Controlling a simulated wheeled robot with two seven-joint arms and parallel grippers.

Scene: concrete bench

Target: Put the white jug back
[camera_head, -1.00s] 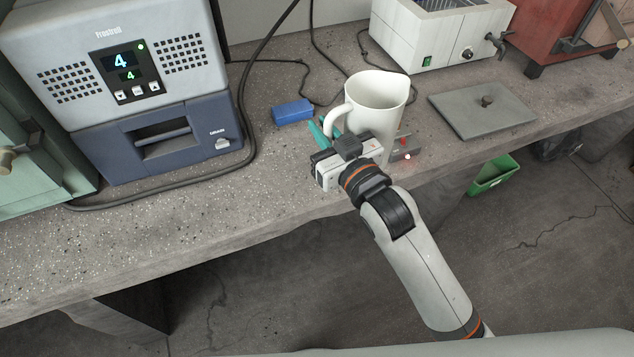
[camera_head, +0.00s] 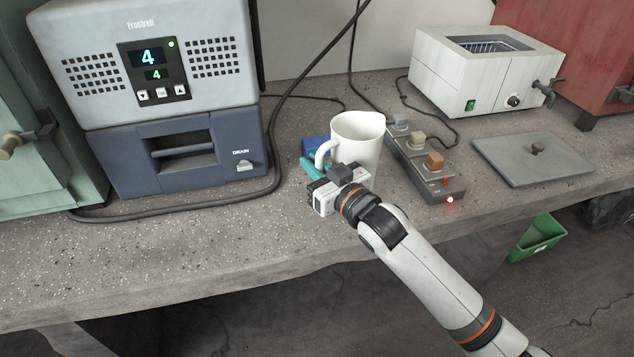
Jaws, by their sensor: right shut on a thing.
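The white jug (camera_head: 360,140) is upright over the middle of the bench, its spout to the right and its handle to the left. My right gripper (camera_head: 316,166) is at the jug's handle side, shut on the jug. The wrist hides the jug's lower front, so I cannot tell whether its base touches the bench. My left gripper is not in view.
A power strip (camera_head: 420,160) with several plugs lies just right of the jug. A blue block (camera_head: 313,148) is partly hidden behind the jug. A grey machine (camera_head: 150,60) stands left, a white bath (camera_head: 485,70) and grey lid (camera_head: 540,158) right. Bench (camera_head: 180,245) front-left is clear.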

